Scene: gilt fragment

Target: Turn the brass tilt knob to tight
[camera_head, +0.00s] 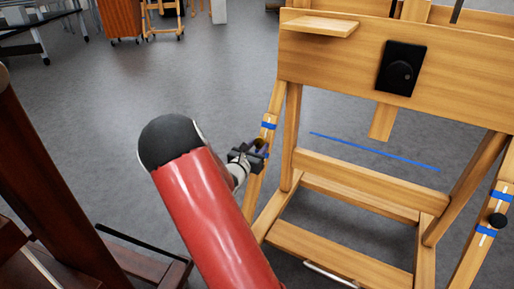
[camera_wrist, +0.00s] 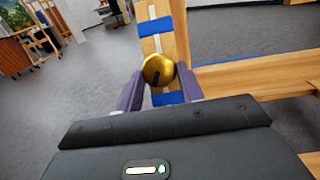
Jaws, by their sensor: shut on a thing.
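The brass tilt knob (camera_wrist: 158,70) is a round, shiny gold knob on the wooden easel's left leg, between an upper and a lower strip of blue tape. A dark mark on its face points down and slightly left in the wrist view. My gripper (camera_wrist: 160,84) has its two dark fingers on the knob's left and right sides and is shut on it. In the head view my gripper (camera_head: 257,149) reaches the left leg from the left, and the knob (camera_head: 259,143) is mostly hidden. A white line runs along the leg (camera_wrist: 152,13) above the knob.
The easel (camera_head: 340,60) carries a black plate with a round black knob (camera_head: 402,72). Its right leg has another black knob (camera_head: 497,219) between blue tapes. A blue line (camera_head: 375,151) lies on the grey floor. Dark red wooden furniture (camera_head: 60,190) stands close at the left.

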